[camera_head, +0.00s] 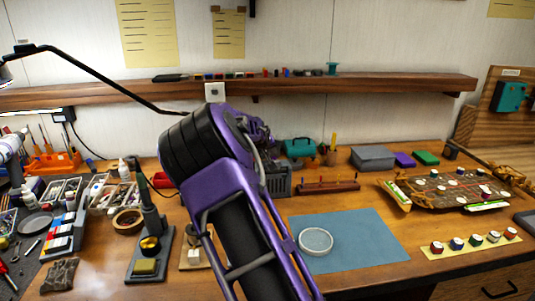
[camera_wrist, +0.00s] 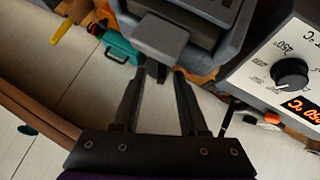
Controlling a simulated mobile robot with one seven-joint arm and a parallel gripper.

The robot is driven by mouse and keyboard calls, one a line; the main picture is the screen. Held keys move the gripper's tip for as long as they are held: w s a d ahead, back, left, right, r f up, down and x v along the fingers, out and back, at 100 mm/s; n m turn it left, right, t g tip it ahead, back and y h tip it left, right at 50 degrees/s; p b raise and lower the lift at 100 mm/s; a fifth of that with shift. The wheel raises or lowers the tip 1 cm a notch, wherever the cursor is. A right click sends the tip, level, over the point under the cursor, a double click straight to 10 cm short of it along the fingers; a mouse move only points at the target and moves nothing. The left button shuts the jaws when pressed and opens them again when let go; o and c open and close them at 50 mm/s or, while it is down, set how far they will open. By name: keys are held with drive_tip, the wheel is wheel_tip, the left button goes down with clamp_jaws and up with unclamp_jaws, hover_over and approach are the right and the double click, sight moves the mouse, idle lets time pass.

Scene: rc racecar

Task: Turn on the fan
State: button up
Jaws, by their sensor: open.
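A dark grey box with a slatted front (camera_head: 278,181), which looks like the fan, stands on the workbench behind my arm and is partly hidden by it. In the wrist view, a dark grey body (camera_wrist: 195,12), likely the same fan, fills the top, with a lighter grey block (camera_wrist: 160,38) jutting from it. I cannot tell whether this block is its switch. My gripper (camera_wrist: 160,72) is open and empty, its fingertips just below the block in the picture. Whether they touch it is unclear. In the head view my arm hides the fingers.
A white control unit with a black dial (camera_wrist: 291,73) and lit orange display is close at right in the wrist view. A teal case (camera_head: 298,147) and a wooden rack (camera_head: 328,186) stand near the fan. The blue mat (camera_head: 360,238) holds a round dish (camera_head: 315,241).

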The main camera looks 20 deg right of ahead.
drive_tip(key=shift+w, duration=0.1)
clamp_jaws()
drive_tip(key=shift+d+b, duration=0.15)
drive_tip(key=shift+b, duration=0.15)
drive_tip(key=shift+d+m+y+b, duration=0.4)
drive_tip(key=shift+m+y+b, duration=0.1)
drive_tip(key=shift+y+b, duration=0.4)
drive_tip(key=y+b, duration=0.1)
drive_tip(key=b, duration=0.1)
drive_tip(key=d+m+y+b, duration=0.1)
drive_tip(key=b, duration=0.1)
drive_tip(key=shift+s+f+t+y, duration=0.2)
drive_tip(key=shift+t+y, duration=0.1)
drive_tip(key=shift+t, duration=0.1)
drive_tip(key=shift+d+r+m+y+b, duration=0.1)
drive_tip(key=shift+d+m+y+b, duration=0.2)
drive_tip(key=shift+m+y+b, duration=0.65)
drive_tip(key=shift+s+d+t+y+b, duration=0.15)
drive_tip(key=shift+t+y+b, duration=0.15)
drive_tip(key=shift+y+b, duration=0.25)
